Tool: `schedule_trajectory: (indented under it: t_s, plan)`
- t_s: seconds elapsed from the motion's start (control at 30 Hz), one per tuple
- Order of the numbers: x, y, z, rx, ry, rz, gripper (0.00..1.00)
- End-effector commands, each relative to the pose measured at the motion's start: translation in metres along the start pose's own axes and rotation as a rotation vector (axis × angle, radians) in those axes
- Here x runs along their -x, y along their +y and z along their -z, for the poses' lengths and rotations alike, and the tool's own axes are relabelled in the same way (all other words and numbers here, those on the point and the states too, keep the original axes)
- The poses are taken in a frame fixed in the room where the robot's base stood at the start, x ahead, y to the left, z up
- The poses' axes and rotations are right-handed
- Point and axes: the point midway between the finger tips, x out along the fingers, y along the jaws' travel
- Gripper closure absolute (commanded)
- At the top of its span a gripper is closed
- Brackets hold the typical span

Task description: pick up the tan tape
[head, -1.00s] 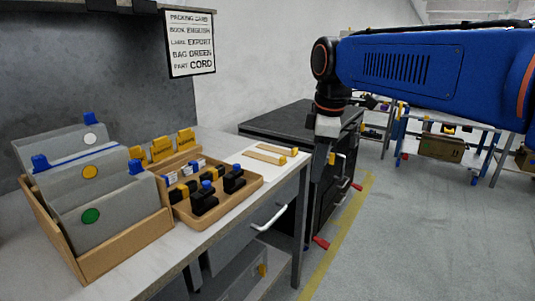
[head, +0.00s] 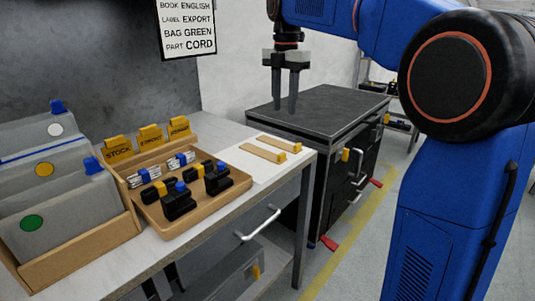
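Two flat tan strips with yellow ends lie side by side on a white sheet at the right end of the bench: a nearer strip (head: 260,151) and a farther strip (head: 277,142). They are the only tan tape-like things I can make out, and I cannot tell if either is the tape. My gripper (head: 285,104) points down with its two dark fingers apart and nothing between them. In the picture it is above the strips, in front of the dark cabinet top; its exact distance from them is unclear.
A tan tray (head: 233,187) with black and blue-topped parts lies left of the strips. A tan box (head: 80,258) with grey folders stands farther left. A dark cabinet (head: 340,100) stands beyond the bench. A card (head: 187,28) hangs on the wall. Yellow tape (head: 350,240) marks the floor.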

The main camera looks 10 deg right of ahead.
Motion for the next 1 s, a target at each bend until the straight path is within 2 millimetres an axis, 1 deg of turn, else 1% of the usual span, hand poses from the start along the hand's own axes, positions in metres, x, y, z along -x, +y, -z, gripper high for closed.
schedule_trajectory:
  t_s: [0.03,0.3,0.5,0.6,0.77,0.87,1.0]
  plan:
    - [-0.010,-0.001,0.001,0.000,0.002,0.003,0.66]
    - [-0.058,-0.001,0.001,-0.002,0.001,0.002,0.66]
    - [-0.088,-0.001,0.001,-0.002,0.001,0.002,0.66]
    - [-0.097,-0.001,0.001,-0.003,0.000,0.001,0.66]
    - [-0.105,0.000,0.001,-0.003,0.000,0.000,0.66]
    - [-0.115,0.000,0.003,-0.002,0.001,0.002,0.66]
    - [-0.135,0.000,0.006,-0.003,0.001,0.002,0.66]
